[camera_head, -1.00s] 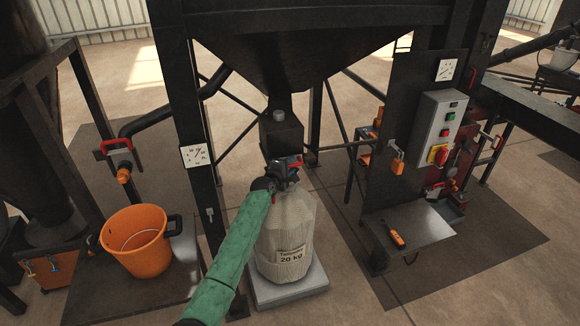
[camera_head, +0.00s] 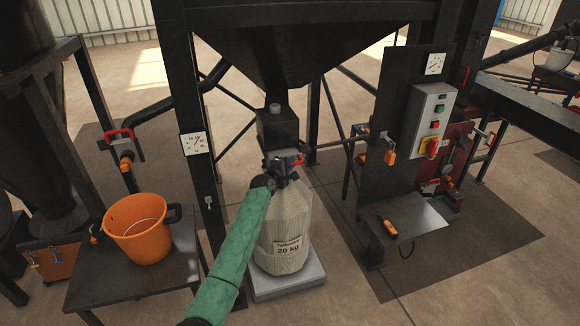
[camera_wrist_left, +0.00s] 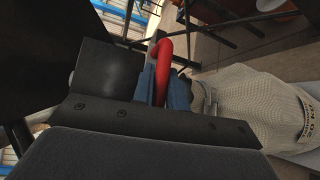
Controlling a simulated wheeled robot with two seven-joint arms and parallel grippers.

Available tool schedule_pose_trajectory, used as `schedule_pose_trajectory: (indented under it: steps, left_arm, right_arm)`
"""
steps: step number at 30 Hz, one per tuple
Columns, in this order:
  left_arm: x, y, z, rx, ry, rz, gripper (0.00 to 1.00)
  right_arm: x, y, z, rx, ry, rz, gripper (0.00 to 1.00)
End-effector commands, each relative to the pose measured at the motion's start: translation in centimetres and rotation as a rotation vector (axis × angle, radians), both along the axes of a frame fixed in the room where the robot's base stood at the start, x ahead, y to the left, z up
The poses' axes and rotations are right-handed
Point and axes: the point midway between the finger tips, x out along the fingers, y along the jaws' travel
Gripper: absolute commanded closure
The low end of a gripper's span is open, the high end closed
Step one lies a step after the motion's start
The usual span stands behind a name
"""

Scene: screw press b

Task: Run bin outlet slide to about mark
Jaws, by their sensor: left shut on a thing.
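The bin's dark hopper (camera_head: 280,55) narrows to a black outlet box (camera_head: 277,130) in the middle of the head view. A red slide handle (camera_head: 296,160) shows just below the box. My left gripper (camera_head: 283,168) is at the outlet, above the sack's neck. In the left wrist view the blue jaws (camera_wrist_left: 163,84) are shut around the red handle (camera_wrist_left: 163,58). A pale sack (camera_head: 286,225) marked 20 kg stands upright under the outlet on a grey platform (camera_head: 290,287). I cannot make out any mark on the slide. My right gripper does not show.
A gauge (camera_head: 193,144) is on the post left of the outlet. An orange bucket (camera_head: 140,228) stands on a dark table at left. A control box (camera_head: 430,120) and a shelf with an orange-handled tool (camera_head: 390,228) are at right.

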Motion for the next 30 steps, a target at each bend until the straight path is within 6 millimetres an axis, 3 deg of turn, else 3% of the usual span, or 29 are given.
schedule_pose_trajectory:
  steps: [5, 13, 14, 17, 30]
  left_arm:
    - [-0.9, -0.3, 0.1, -0.002, 0.002, 0.000, 1.00]
    - [-0.9, -0.3, 0.0, 0.000, 0.001, 0.000, 1.00]
    - [-0.9, -0.3, 0.0, 0.000, 0.001, 0.000, 0.82]
    - [-0.9, -0.3, 0.0, 0.000, 0.001, 0.000, 0.64]
    - [-1.8, 0.1, 0.0, -0.001, 0.000, -0.001, 0.64]
  right_arm:
    - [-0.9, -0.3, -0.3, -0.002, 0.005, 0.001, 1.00]
    - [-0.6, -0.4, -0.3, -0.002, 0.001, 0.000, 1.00]
    - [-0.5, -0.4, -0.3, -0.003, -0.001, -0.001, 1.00]
    - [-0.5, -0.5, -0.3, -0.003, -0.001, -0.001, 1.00]
    - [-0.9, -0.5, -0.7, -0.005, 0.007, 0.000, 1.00]
